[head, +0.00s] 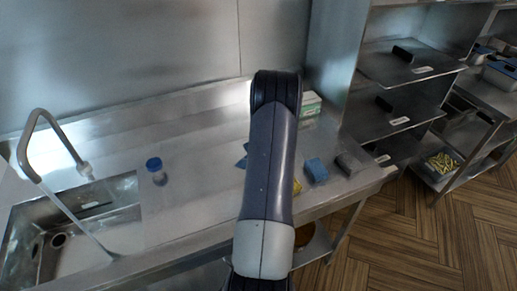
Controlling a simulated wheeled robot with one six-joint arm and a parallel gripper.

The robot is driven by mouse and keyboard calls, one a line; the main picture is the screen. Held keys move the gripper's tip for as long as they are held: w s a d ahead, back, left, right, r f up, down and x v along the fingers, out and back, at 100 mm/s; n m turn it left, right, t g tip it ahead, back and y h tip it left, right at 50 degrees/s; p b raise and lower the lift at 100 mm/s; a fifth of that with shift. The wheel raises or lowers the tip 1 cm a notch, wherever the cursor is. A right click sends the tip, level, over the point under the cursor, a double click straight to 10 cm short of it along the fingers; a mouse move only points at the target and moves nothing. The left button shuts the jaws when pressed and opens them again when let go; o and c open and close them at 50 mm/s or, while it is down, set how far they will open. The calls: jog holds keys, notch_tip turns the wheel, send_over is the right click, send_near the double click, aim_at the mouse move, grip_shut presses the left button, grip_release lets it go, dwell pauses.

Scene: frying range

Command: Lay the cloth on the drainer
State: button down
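My own arm link stands upright in the middle of the head view and covers part of the steel counter (205,160). My gripper does not show. A blue patch (241,163) peeks out at the left edge of the arm and could be the cloth; most of it is hidden. A blue block (317,169), perhaps a sponge, lies on the counter right of the arm. I cannot make out a drainer with certainty in this view.
A sink (75,245) with a tall curved tap (40,118) is at the left. A blue-capped jar (156,170) stands beside it. A green-and-white box (310,104), a dark block (348,163) and a yellow item (297,186) are right. Shelves (405,68) stand beyond.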

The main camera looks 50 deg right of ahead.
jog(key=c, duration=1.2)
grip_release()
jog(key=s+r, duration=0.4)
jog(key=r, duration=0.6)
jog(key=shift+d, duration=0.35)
